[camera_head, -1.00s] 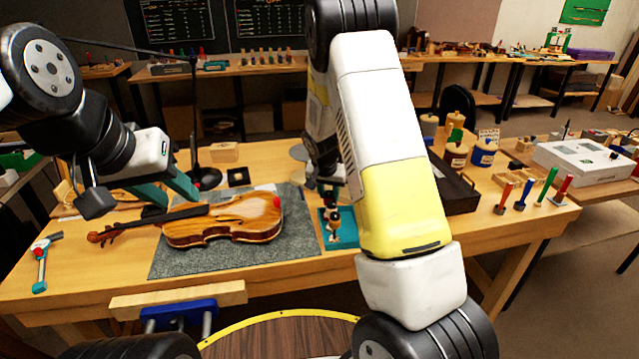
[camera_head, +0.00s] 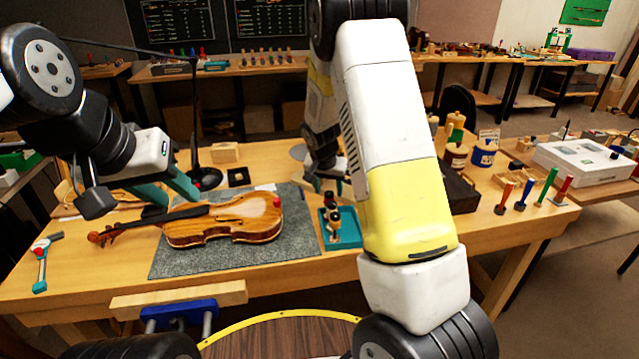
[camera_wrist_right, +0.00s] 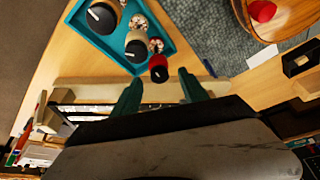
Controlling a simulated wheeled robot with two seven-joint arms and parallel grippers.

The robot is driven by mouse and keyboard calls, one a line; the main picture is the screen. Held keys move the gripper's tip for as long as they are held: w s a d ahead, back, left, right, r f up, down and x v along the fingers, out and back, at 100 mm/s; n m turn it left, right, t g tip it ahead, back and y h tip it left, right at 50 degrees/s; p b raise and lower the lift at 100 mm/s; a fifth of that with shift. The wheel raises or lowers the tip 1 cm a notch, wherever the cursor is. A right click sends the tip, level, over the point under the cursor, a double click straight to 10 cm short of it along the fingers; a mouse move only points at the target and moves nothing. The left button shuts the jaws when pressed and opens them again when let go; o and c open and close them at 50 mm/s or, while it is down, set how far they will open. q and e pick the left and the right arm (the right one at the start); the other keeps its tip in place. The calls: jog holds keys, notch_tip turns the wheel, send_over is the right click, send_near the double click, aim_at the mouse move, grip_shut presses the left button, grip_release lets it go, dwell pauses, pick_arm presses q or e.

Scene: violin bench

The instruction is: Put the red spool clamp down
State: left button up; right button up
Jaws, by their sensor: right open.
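A red spool clamp (camera_wrist_right: 158,68) with a dark end shows just beyond my right fingertips in the right wrist view, at the corner of the teal tray (camera_wrist_right: 77,22). The same tray (camera_head: 352,241) lies right of the violin in the head view. My right gripper (camera_wrist_right: 160,88) is open and empty, its teal fingers apart from the clamp; in the head view it (camera_head: 326,184) hangs behind the tray. Another red spool piece (camera_wrist_right: 262,11) sits on the violin (camera_head: 225,221). My left gripper (camera_head: 181,203) has its fingers spread at the violin's neck; exact contact is unclear.
The tray also holds black-topped spools (camera_wrist_right: 103,15). The violin lies on a grey mat (camera_head: 290,248). A dark box (camera_head: 458,190) and jars (camera_head: 484,152) stand to the right. A hammer-like tool (camera_head: 41,265) lies at the left. Bare bench shows beside the tray.

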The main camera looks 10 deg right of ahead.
jog(key=s+r+n+y, duration=0.2)
jog(key=s+r+y, duration=0.1)
jog(key=s+r, duration=1.55)
jog(key=s+a+r+n+t, duration=0.1)
jog(key=s+r, duration=0.2)
jog(key=s, duration=0.4)
jog(key=s+a+r+n+t+y, duration=0.1)
jog(key=s+r+n, duration=0.1)
jog(key=s, duration=0.4)
jog(key=shift+s+a+r+n, duration=0.3)
jog(key=shift+s+r, duration=0.1)
jog(key=shift+r, duration=0.15)
